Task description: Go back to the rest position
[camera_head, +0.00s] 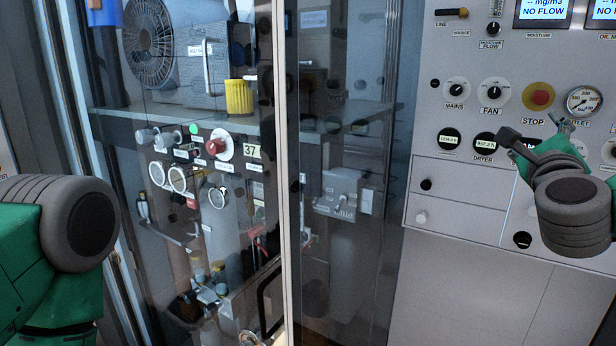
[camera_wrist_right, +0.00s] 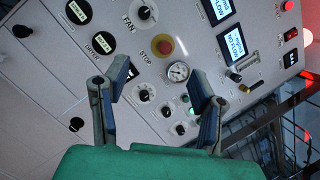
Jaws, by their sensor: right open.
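My right gripper (camera_head: 540,140) is at the right side of the head view, in front of the grey control panel (camera_head: 470,200). In the right wrist view its two fingers (camera_wrist_right: 158,108) are spread apart with nothing between them. The panel's gauge and several small knobs show behind the gap. My left arm (camera_head: 60,230) comes in at the left edge of the head view. Its gripper is outside the picture.
The panel carries a red STOP button (camera_head: 538,96), a pressure gauge (camera_head: 584,101), a FAN knob (camera_head: 494,92) and a MAINS knob (camera_head: 456,90). A glass-doored cabinet (camera_head: 345,260) with valves, gauges and a yellow cup-like part (camera_head: 239,98) fills the middle.

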